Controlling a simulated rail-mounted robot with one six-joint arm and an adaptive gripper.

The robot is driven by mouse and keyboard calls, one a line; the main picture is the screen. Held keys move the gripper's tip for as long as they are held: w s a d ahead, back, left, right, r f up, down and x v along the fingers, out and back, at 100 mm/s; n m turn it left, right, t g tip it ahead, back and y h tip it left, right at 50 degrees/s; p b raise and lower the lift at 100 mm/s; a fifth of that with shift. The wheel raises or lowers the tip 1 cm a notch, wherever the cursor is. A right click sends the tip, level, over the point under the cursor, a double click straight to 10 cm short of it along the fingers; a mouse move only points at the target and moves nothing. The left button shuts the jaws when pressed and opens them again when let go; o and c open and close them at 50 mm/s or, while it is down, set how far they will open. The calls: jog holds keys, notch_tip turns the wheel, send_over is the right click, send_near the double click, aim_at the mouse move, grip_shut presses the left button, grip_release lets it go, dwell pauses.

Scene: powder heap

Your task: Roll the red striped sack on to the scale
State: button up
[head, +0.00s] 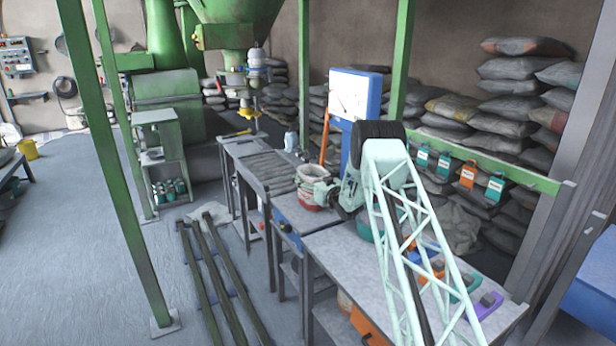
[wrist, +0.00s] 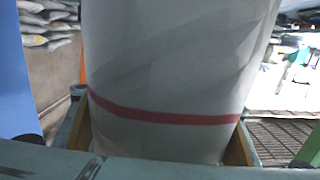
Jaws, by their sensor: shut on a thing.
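The pale sack with a red stripe (head: 309,173) stands about upright at the bench's middle, by the end of the roller table. It fills the middle of the wrist view (wrist: 165,70), its red band (wrist: 165,117) running across low down. My gripper (head: 328,190) is shut on it from the right, with one yellow-lined finger on each side in the wrist view (wrist: 163,135). The scale shows as a blue column with a white dial (head: 348,95) just behind the sack. The sack's base is partly hidden, so I cannot tell what it rests on.
The roller table (head: 262,165) runs away behind and left of the sack. A grey bench (head: 335,250) with coloured items lies to the right. A green post (head: 115,160) stands at left, and long dark bars (head: 212,270) lie in front. Stacked sacks (head: 520,75) line the back.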

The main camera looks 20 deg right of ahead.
jog(key=shift+s+r, duration=0.1)
jog(key=shift+s, duration=0.15)
jog(key=o, duration=1.9)
jog(key=shift+s, duration=0.1)
jog(key=s+d, duration=0.1)
jog(key=s, duration=1)
jog(key=shift+s+d, duration=0.2)
jog(key=shift+s, duration=0.2)
